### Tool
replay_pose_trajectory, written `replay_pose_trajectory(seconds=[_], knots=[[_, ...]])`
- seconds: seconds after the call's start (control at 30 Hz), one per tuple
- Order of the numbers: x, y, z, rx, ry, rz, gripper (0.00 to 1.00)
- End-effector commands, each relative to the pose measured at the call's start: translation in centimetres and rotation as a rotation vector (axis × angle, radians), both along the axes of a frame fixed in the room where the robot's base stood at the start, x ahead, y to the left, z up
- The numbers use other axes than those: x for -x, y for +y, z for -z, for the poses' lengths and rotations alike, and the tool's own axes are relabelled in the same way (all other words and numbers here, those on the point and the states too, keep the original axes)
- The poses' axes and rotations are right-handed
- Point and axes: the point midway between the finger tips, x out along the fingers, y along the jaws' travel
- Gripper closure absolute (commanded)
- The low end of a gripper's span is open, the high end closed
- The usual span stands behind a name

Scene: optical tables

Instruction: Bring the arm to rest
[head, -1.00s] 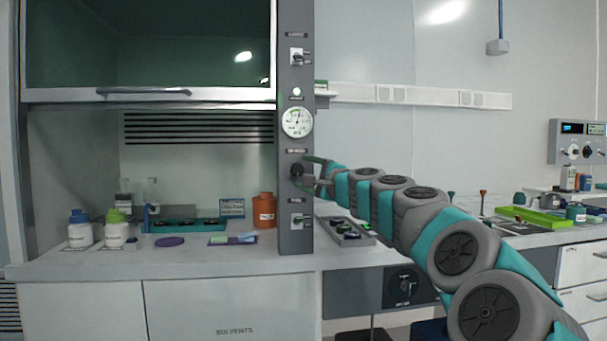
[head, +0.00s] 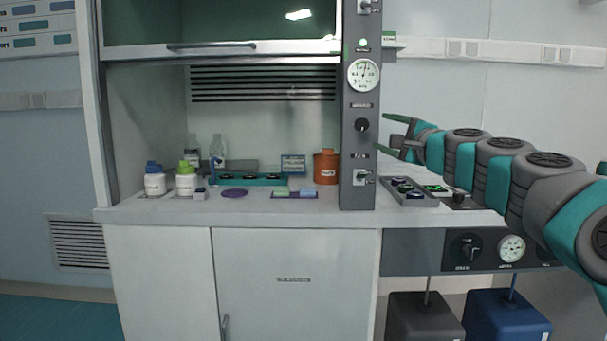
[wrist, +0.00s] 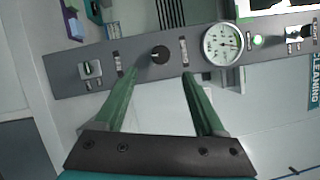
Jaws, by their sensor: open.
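My gripper (head: 393,131) is at the right of the fume hood's grey control post (head: 360,100) in the head view. Its green fingers are apart and empty in the wrist view (wrist: 158,88). A black knob (head: 361,125) on the post shows in the wrist view (wrist: 160,54), beyond and between the fingertips, with a gap. My teal and grey arm reaches in from the right side of the head view.
A round gauge (head: 363,75) and a switch (head: 363,177) are on the post. A grey tray (head: 408,198) lies on the counter below my gripper. Bottles (head: 186,182), an orange container (head: 326,167) and a purple disc (head: 234,193) stand in the hood.

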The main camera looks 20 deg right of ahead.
Motion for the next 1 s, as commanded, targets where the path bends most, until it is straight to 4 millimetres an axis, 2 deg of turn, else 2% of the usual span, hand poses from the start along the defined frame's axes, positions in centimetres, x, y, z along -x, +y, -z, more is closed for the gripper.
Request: replay_pose_trajectory(seconds=[0.07, 0.17, 0.27, 0.4, 0.47, 0.6, 0.73, 0.9, 0.97, 1.0], knots=[[0.0, 0.4, 0.1, 0.007, 0.003, -0.006, 0.28], [0.0, 2.6, 0.6, 0.048, 0.020, -0.043, 0.28], [0.3, 6.9, 2.1, 0.137, 0.061, -0.119, 0.28], [1.7, 14.7, 6.0, 0.314, 0.143, -0.269, 0.28], [2.8, 17.8, 8.0, 0.394, 0.180, -0.337, 0.28], [6.1, 24.0, 13.5, 0.581, 0.276, -0.492, 0.28], [10.3, 28.1, 19.4, 0.754, 0.376, -0.638, 0.28], [17.0, 30.8, 27.5, 0.970, 0.528, -0.830, 0.28], [19.6, 31.0, 30.1, 1.042, 0.585, -0.893, 0.28], [21.5, 30.9, 32.0, 1.087, 0.628, -0.940, 0.28]])
